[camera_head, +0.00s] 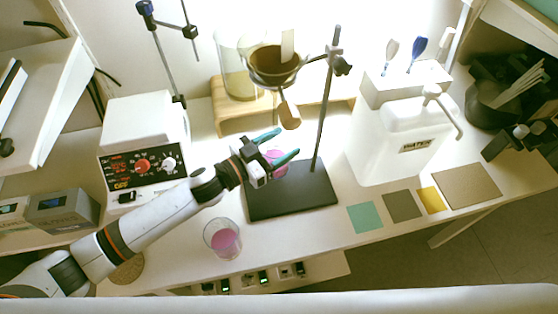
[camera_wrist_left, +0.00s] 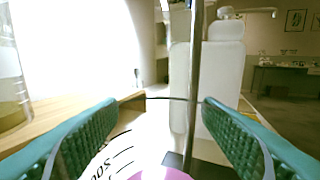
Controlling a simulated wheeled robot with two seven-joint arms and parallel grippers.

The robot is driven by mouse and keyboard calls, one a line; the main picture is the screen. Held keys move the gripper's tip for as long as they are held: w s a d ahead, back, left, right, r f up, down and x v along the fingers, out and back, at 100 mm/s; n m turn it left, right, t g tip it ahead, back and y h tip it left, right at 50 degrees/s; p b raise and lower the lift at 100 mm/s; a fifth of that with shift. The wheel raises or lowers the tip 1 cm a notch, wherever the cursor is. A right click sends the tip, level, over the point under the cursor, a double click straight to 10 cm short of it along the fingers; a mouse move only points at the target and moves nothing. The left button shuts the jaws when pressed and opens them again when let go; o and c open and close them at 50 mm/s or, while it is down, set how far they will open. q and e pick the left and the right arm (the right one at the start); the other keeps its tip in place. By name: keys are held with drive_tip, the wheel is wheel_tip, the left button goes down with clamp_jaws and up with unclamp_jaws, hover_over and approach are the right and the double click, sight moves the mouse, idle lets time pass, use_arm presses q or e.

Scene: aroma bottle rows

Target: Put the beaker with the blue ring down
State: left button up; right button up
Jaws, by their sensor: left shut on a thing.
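My left gripper (camera_head: 284,146) has teal fingers shut on a clear beaker with pink liquid (camera_head: 276,167). The beaker is above the black stand base (camera_head: 290,191), below the funnel (camera_head: 275,66). I cannot tell whether it touches the base. In the left wrist view the beaker's printed marks (camera_wrist_left: 104,160) and pink liquid (camera_wrist_left: 160,174) show between the two fingers (camera_wrist_left: 160,120). No blue ring can be made out on it. A second clear beaker with pink liquid (camera_head: 223,240) stands near the bench's front edge. My right gripper is not in view.
The stand's upright rod (camera_head: 325,110) is just right of the gripper. A hotplate device (camera_head: 145,145) stands left, a white water canister (camera_head: 390,140) right. Green (camera_head: 364,217), grey (camera_head: 402,206), yellow (camera_head: 431,199) and brown (camera_head: 467,187) squares lie at front right. A wooden rack (camera_head: 237,112) stands behind.

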use_arm(q)
drive_tip(key=shift+f+b, duration=0.3)
drive_tip(key=shift+f, duration=1.9)
drive_tip(key=shift+f, duration=0.15)
drive_tip(key=o, duration=1.3)
